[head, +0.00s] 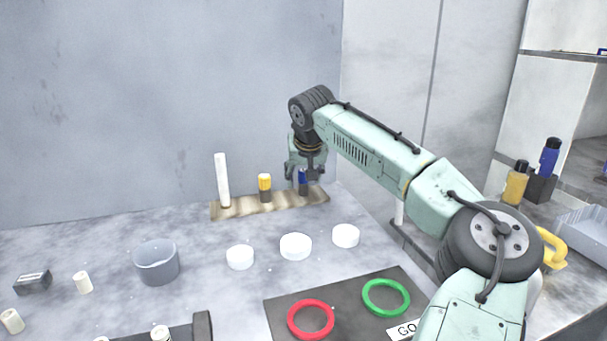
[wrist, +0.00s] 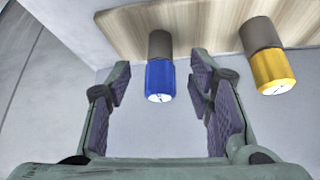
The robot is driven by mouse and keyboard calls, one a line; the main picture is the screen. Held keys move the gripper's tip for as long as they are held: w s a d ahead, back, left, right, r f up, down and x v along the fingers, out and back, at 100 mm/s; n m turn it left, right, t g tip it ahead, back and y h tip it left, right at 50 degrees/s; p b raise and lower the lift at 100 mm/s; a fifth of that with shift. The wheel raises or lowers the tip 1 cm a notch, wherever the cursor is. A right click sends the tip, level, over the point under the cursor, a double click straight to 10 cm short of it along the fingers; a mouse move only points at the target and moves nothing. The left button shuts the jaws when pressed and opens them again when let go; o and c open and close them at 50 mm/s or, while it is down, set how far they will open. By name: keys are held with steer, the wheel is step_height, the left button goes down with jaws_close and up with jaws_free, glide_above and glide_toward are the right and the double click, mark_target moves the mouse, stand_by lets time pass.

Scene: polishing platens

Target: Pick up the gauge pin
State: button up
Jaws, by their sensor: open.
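A wooden strip (head: 240,208) at the back of the table holds several upright pieces. They are a tall white rod (head: 222,182), a yellow-topped pin with a dark lower part (head: 265,187) and a blue-topped pin with a dark lower part (head: 303,186). I cannot tell by marking which is the gauge pin. My gripper (head: 304,175) is at the blue-topped pin, partly covering it. In the wrist view my gripper (wrist: 160,72) is open, and the blue-topped pin (wrist: 160,80) shows between its fingers, with gaps on both sides. The yellow-topped pin (wrist: 270,68) is outside the right finger.
Three white discs (head: 296,246) lie in front of the strip. A grey cup (head: 156,263) stands at left. A dark mat (head: 345,300) bears a red ring (head: 311,319) and a green ring (head: 386,297).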

steer(key=shift+x, duration=1.3)
steer(key=shift+r, duration=0.1)
steer(key=shift+c, duration=0.5)
jaws_close()
